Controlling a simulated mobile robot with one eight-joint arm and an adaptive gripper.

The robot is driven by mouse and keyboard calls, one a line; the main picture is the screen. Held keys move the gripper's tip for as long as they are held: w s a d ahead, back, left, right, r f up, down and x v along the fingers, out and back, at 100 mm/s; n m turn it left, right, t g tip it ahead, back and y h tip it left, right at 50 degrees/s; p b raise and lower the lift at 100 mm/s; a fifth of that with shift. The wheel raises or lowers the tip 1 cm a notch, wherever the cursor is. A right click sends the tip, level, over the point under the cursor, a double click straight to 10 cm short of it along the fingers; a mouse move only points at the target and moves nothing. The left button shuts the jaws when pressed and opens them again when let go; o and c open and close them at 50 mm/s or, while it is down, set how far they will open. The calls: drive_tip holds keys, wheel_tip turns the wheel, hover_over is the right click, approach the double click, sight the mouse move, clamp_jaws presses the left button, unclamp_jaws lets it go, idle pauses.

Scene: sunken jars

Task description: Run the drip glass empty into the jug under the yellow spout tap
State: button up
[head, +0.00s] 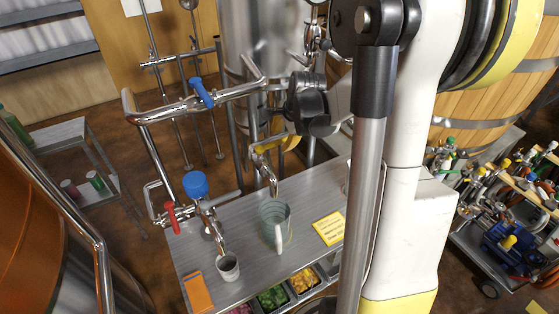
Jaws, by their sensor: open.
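A small pale cup-like glass (228,268), seemingly the drip glass, stands upright on the metal bench under the spout of the blue-capped tap (196,186). A larger greenish clear jug (273,216) with a pale handle stands to its right, under the spout of the tap with a yellow part (290,143). What either vessel holds is hard to tell. My gripper (302,108) is dark and partly seen, above and behind the jug near the yellow part. It is open, with no vessel in it; its fingertips are not clearly visible.
Chrome pipes with a blue valve handle (202,92) and a red lever (171,216) stand at left. A cluttered cart (468,243) is at right.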

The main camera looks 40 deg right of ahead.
drive_tip(key=shift+b+x, duration=1)
drive_tip(key=shift+x, duration=0.15)
drive_tip(key=shift+a, duration=0.1)
drive_tip(key=shift+c, duration=0.6)
